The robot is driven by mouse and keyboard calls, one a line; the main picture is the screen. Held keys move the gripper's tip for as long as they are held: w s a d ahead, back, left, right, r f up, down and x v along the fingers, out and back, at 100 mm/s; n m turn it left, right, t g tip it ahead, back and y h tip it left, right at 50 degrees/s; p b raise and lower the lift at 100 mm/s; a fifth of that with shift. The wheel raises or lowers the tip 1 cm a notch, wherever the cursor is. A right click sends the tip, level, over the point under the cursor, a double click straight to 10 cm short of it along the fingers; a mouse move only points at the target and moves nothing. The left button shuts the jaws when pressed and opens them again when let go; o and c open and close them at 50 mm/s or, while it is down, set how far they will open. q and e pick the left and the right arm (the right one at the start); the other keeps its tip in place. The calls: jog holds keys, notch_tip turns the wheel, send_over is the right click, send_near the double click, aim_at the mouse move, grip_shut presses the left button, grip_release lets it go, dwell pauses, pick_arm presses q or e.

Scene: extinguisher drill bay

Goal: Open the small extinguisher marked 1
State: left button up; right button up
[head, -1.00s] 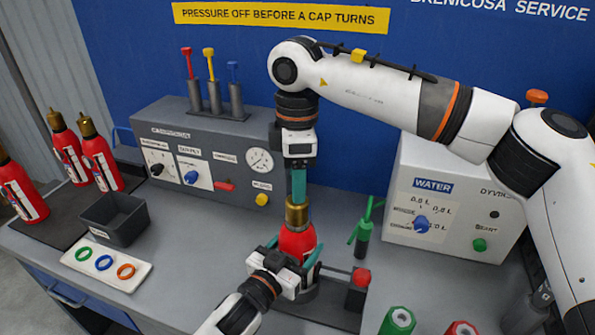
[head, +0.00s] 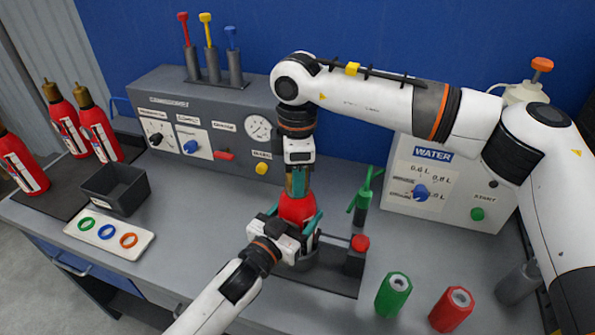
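A small red extinguisher (head: 297,211) with a brass cap stands upright in a dark holder (head: 325,278) at the bench's middle. No number is readable on it. My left gripper (head: 290,225) reaches in from the front, its teal fingers on both sides of the red body, seemingly closed on it. My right gripper (head: 297,183) points straight down from above. Its teal fingers are at the brass cap and partly cover it; whether they press on it cannot be seen.
Three red extinguishers (head: 100,135) stand on a dark mat at left, beside an empty black bin (head: 115,187) and a ring tray (head: 108,235). A control panel (head: 200,130) and water unit (head: 440,185) stand behind. Green (head: 393,296) and red (head: 451,310) cylinders stand front right.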

jog(key=c, duration=0.5)
jog(key=n, duration=2.1)
jog(key=shift+r+n, duration=0.1)
jog(key=shift+n, duration=0.2)
jog(key=n, duration=1.4)
jog(key=shift+n, duration=0.4)
jog(key=n, duration=0.6)
jog(key=shift+w, duration=0.1)
jog(key=n, duration=1.1)
jog(key=shift+r+n, duration=0.1)
jog(key=shift+n, duration=0.2)
jog(key=shift+w+d, duration=0.1)
